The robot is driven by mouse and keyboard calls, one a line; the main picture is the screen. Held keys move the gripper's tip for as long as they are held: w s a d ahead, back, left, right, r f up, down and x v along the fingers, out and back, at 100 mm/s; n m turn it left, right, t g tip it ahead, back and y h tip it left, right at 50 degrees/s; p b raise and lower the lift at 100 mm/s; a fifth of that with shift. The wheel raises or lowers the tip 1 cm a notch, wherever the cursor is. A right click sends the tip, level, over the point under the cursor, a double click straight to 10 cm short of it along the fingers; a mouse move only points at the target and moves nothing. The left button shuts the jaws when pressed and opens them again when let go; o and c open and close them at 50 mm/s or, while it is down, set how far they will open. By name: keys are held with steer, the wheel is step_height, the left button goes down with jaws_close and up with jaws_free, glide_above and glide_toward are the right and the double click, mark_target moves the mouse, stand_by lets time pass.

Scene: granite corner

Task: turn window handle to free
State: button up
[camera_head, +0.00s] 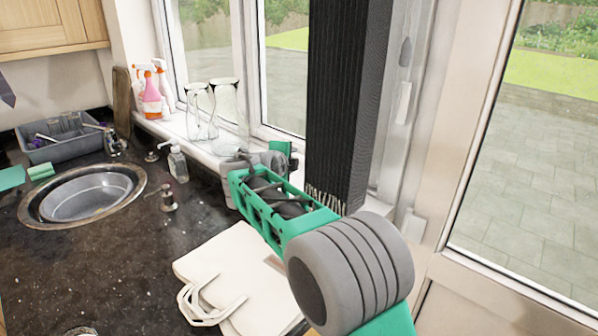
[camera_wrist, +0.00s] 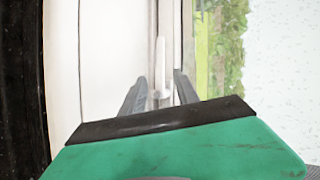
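The white window handle (camera_wrist: 160,52) stands upright on the white window frame in the wrist view. My gripper (camera_wrist: 159,84) is open, with one grey finger to the left of the handle's lower part and one to the right. Gaps show between the fingers and the handle. I cannot tell how far the handle is in depth from the fingertips. In the head view my arm reaches toward the window, and my green and grey wrist (camera_head: 280,150) is beside the sill. The fingertips and the handle between them cannot be made out there.
A dark curtain (camera_head: 345,95) hangs close behind my arm. Glass vases (camera_head: 228,115) and spray bottles (camera_head: 151,95) stand on the sill. A soap bottle (camera_head: 178,163), a round sink (camera_head: 90,192) and a white bag (camera_head: 235,275) are on the dark counter.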

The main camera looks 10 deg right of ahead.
mark_target(295, 156)
steer(key=shift+w+a+f+m+t+h+b, duration=0.15)
steer(key=shift+w+f+m+t+h, duration=0.15)
steer(key=shift+w+f+m, duration=0.25)
steer(key=shift+w+a+f+m+t+h+b, duration=0.1)
steer(key=shift+w+f+m+t+h+b, duration=0.15)
steer(key=shift+w+f+m, duration=0.3)
steer(key=shift+w+d+r+p, duration=0.15)
steer(key=shift+w+r+p, duration=0.1)
steer(key=shift+r+p, duration=0.05)
steer(key=shift+h, duration=0.25)
steer(key=p+x, duration=0.2)
steer(key=x, duration=0.4)
steer(key=shift+w+d+f, duration=0.2)
steer(key=shift+w, duration=0.15)
steer(key=shift+c, duration=0.3)
steer(key=c, duration=0.7)
jaws_close()
steer(key=shift+r, duration=0.1)
